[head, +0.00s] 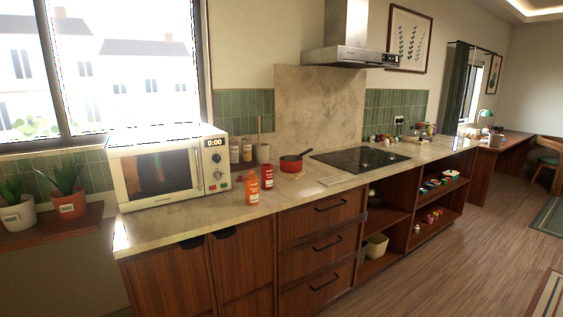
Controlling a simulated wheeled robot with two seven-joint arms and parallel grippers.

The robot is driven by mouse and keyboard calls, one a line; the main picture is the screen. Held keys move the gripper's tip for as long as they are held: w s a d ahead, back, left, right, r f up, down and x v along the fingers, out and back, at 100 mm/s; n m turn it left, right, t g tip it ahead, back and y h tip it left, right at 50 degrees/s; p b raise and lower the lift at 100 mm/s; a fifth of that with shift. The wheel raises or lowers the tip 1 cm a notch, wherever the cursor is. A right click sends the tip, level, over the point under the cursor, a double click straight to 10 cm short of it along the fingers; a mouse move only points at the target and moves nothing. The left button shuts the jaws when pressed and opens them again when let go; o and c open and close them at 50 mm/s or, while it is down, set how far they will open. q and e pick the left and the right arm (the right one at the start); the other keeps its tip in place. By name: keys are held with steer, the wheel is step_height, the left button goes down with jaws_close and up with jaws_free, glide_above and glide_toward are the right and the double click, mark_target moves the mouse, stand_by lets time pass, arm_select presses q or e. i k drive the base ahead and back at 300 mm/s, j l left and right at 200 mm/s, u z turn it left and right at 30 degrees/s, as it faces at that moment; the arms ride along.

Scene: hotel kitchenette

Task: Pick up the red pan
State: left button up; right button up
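The red pan (291,164) is small, with a dark handle that points up to the right. It stands on the stone counter, left of the black cooktop and behind the two red bottles. Neither of my grippers shows in the head view.
A white microwave (158,166) stands on the counter (209,220) at the left. An orange-red bottle (253,190) and a red bottle (267,177) stand in front of the pan. The black cooktop (360,159) lies to its right, under the hood (345,57).

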mark_target(289, 164)
steer(key=i+l+u, duration=0.25)
steer(key=i+l, duration=0.25)
steer(key=l, duration=0.15)
steer(key=i+l+u, duration=0.3)
steer(key=i+l, duration=0.2)
steer(key=l, duration=0.25)
steer(key=i+l+u, duration=0.1)
steer(key=l, duration=0.25)
steer(key=i+l+u, duration=0.15)
steer(key=l, duration=0.3)
steer(key=i+l+u, duration=0.15)
steer(key=i+l, duration=0.15)
steer(key=l, duration=0.15)
steer(key=i+l+u, duration=0.15)
steer(key=l, duration=0.3)
